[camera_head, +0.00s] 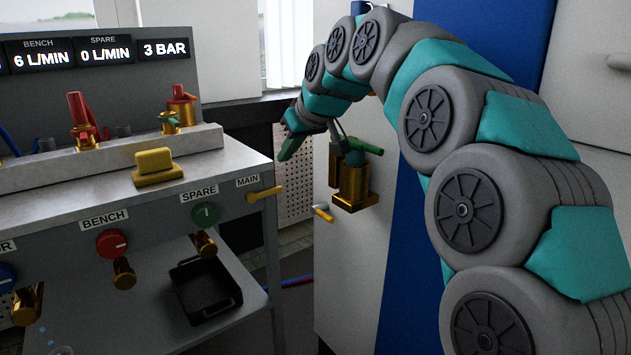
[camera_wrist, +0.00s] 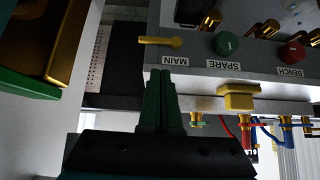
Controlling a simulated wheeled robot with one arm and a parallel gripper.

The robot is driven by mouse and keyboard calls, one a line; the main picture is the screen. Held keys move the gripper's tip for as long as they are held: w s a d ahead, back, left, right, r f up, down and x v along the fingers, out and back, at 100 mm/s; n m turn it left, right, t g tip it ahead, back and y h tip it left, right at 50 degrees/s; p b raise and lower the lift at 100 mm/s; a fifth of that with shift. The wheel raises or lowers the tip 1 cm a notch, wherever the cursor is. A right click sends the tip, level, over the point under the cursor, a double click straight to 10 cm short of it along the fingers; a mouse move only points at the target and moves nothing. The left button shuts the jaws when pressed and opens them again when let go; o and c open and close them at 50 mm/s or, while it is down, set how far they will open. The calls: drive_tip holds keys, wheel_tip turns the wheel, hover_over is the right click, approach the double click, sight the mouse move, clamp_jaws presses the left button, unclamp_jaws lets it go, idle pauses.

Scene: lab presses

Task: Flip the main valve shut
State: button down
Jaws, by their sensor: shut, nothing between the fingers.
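The main valve's yellow lever (camera_head: 265,194) sits at the right end of the bench front, below the MAIN label (camera_head: 248,181). It lies roughly level, pointing right past the bench corner. In the wrist view, which looks upside down, the lever (camera_wrist: 160,41) lies sideways beyond the fingertips. My gripper (camera_head: 288,150) is shut and empty, above and behind the lever in the head view. In the wrist view its two green fingers (camera_wrist: 162,74) are together, pointing toward the MAIN label, with a gap to the lever.
A green SPARE knob (camera_head: 205,214) and red BENCH knob (camera_head: 111,242) are left of the lever. A yellow block (camera_head: 156,167) sits on the bench edge. A brass fitting with a green handle (camera_head: 353,185) is on the white panel near my gripper. Displays (camera_head: 96,50) read 6 L/MIN, 0 L/MIN and 3 BAR.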

drive_tip(key=w+d+r, duration=0.1)
drive_tip(key=w, duration=0.2)
hover_over(276, 188)
drive_tip(key=s, duration=0.2)
drive_tip(key=shift+t, duration=0.3)
drive_tip(key=f, duration=0.4)
drive_tip(key=d+f+b, duration=0.1)
drive_tip(key=f, duration=0.1)
drive_tip(key=shift+f, duration=0.3)
wheel_tip(276, 188, down, 3)
drive_tip(key=shift+w+a+f, duration=0.1)
drive_tip(key=shift+a+f, duration=0.05)
drive_tip(key=shift+f, duration=0.55)
drive_tip(key=shift+w+d+f, duration=0.15)
drive_tip(key=shift+d+f, duration=0.05)
drive_tip(key=shift+f, duration=0.2)
drive_tip(key=shift+r, duration=0.1)
